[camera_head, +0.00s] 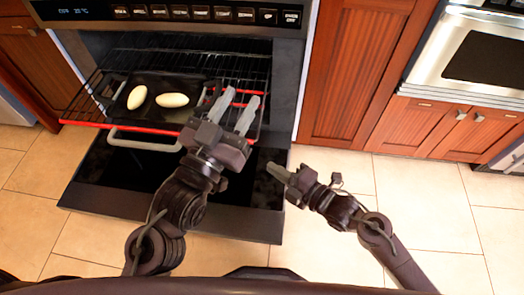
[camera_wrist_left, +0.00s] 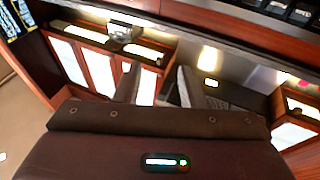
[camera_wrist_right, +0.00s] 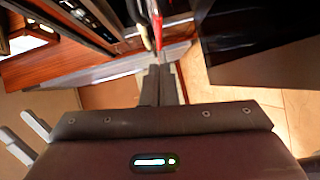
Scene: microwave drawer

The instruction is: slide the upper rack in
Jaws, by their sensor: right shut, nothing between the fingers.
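The oven's wire rack (camera_head: 85,99) is pulled out over the open door, with a red front bar (camera_head: 95,124). A dark tray (camera_head: 148,112) with two pale oval pieces of food sits on it. A short red strip (camera_head: 252,92) shows behind my left fingers; I cannot tell which rack it belongs to. My left gripper (camera_head: 236,103) is open above the rack's right front, its fingers apart in the left wrist view (camera_wrist_left: 158,82). My right gripper (camera_head: 272,168) is shut and empty, right of the rack. In the right wrist view its closed fingers (camera_wrist_right: 159,84) point towards a red bar (camera_wrist_right: 157,25).
The oven door (camera_head: 115,180) lies open below the rack. The control panel (camera_head: 190,12) runs above the opening. Wooden cabinets (camera_head: 345,70) and a steel appliance (camera_head: 470,50) stand at the right. The tiled floor (camera_head: 440,205) is clear at the right.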

